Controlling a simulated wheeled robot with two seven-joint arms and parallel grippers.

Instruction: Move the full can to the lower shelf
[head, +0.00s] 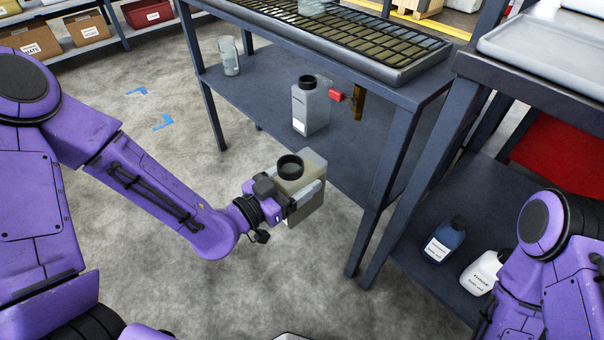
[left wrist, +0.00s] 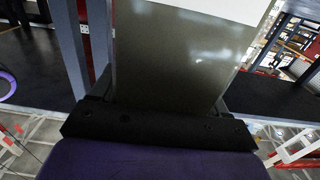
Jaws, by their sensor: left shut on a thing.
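My left gripper (head: 290,203) is shut on a square can (head: 306,212) with a black cap and a greyish-olive body. It holds the can roughly upright in front of the trolley, apart from the lower shelf (head: 268,118). In the left wrist view the can (left wrist: 172,60) fills the middle, olive below a pale label, and its far side is hidden. A similar pale grey can (head: 311,108) with a black cap stands on the lower shelf. My right arm shows at the lower right, but its gripper is out of view.
A clear glass jar (head: 229,55) stands at the shelf's left end. A red-tagged item (head: 337,96) hangs near the grey can. A grated tray (head: 396,70) tops the trolley. Blue (head: 445,240) and white (head: 484,272) bottles stand on the right-hand unit. The shelf's front middle looks clear.

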